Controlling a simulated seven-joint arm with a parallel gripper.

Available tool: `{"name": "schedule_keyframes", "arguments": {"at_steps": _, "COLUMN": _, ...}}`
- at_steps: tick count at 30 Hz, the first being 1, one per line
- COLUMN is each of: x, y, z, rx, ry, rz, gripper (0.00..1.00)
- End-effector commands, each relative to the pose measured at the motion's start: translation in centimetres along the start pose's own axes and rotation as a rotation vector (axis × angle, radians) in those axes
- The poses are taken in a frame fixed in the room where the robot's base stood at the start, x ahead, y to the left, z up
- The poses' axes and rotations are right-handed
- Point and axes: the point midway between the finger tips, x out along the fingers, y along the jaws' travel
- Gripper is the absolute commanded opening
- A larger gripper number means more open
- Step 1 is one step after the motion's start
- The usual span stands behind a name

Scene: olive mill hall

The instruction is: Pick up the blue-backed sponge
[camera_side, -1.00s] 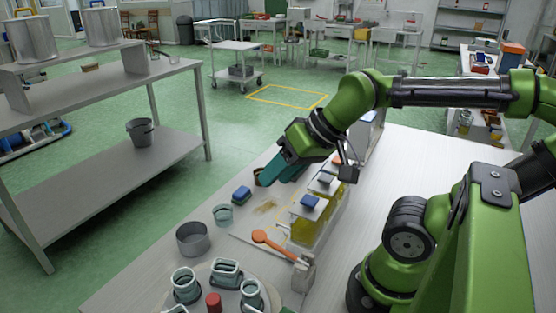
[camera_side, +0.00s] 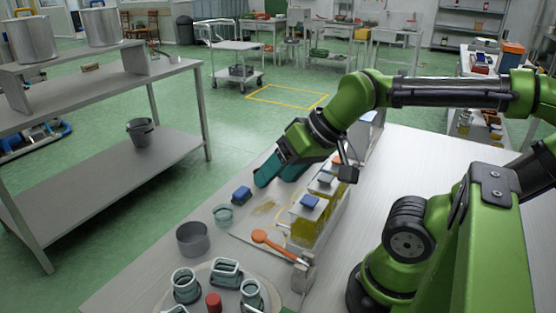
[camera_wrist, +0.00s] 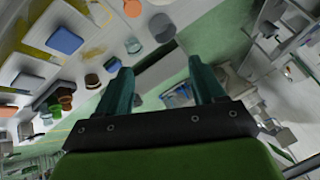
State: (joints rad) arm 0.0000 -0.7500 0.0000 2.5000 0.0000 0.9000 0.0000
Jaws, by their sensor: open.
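The blue-backed sponge (camera_side: 241,193) lies flat on the pale table near its left edge in the side view. It also shows in the wrist view (camera_wrist: 112,65), small, just left of my left finger. My gripper (camera_side: 274,176) is up and to the right of the sponge in the side view, apart from it. In the wrist view my gripper (camera_wrist: 160,66) has its two teal fingers wide apart, with nothing between them. The sponge's underside is hidden.
A glass dish (camera_side: 223,215) and a grey pot (camera_side: 192,239) stand close to the sponge. A brownish smear (camera_side: 263,208) marks the table. A brown bowl (camera_wrist: 92,80) shows in the wrist view.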

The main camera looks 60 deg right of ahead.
Motion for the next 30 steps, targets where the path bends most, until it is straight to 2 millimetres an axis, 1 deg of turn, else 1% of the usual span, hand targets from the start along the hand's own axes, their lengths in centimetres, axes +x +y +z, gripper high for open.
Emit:
{"name": "schedule_keyframes", "arguments": {"at_steps": 1, "x": 0.0, "y": 0.0, "z": 0.0, "rx": 0.000, "ry": 0.000, "rz": 0.000, "gripper": 0.76}}
{"name": "schedule_keyframes", "arguments": {"at_steps": 3, "x": 0.0, "y": 0.0, "z": 0.0, "rx": 0.000, "ry": 0.000, "rz": 0.000, "gripper": 0.87}}
{"name": "schedule_keyframes", "arguments": {"at_steps": 4, "x": 0.0, "y": 0.0, "z": 0.0, "rx": 0.000, "ry": 0.000, "rz": 0.000, "gripper": 0.89}}
{"name": "schedule_keyframes", "arguments": {"at_steps": 12, "x": 0.1, "y": 0.1, "z": 0.0, "rx": 0.004, "ry": -0.002, "rz": 0.003, "gripper": 0.89}}
{"name": "schedule_keyframes", "arguments": {"at_steps": 16, "x": 1.4, "y": 0.9, "z": -0.2, "rx": 0.032, "ry": -0.051, "rz": 0.037, "gripper": 0.89}}
{"name": "schedule_keyframes", "arguments": {"at_steps": 17, "x": 1.8, "y": 1.0, "z": -0.6, "rx": 0.040, "ry": -0.063, "rz": 0.048, "gripper": 0.89}}
{"name": "schedule_keyframes", "arguments": {"at_steps": 20, "x": 3.2, "y": 1.6, "z": -2.9, "rx": 0.066, "ry": -0.112, "rz": 0.094, "gripper": 0.89}}
{"name": "schedule_keyframes", "arguments": {"at_steps": 21, "x": 3.8, "y": 2.0, "z": -4.2, "rx": 0.068, "ry": -0.135, "rz": 0.115, "gripper": 0.89}}
{"name": "schedule_keyframes", "arguments": {"at_steps": 23, "x": 4.9, "y": 2.5, "z": -6.0, "rx": 0.062, "ry": -0.173, "rz": 0.145, "gripper": 0.89}}
{"name": "schedule_keyframes", "arguments": {"at_steps": 24, "x": 5.6, "y": 3.0, "z": -7.3, "rx": 0.056, "ry": -0.198, "rz": 0.164, "gripper": 0.89}}
{"name": "schedule_keyframes", "arguments": {"at_steps": 26, "x": 6.8, "y": 3.8, "z": -9.1, "rx": 0.039, "ry": -0.237, "rz": 0.191, "gripper": 0.89}}
{"name": "schedule_keyframes", "arguments": {"at_steps": 30, "x": 10.0, "y": 6.2, "z": -13.1, "rx": -0.013, "ry": -0.335, "rz": 0.246, "gripper": 0.89}}
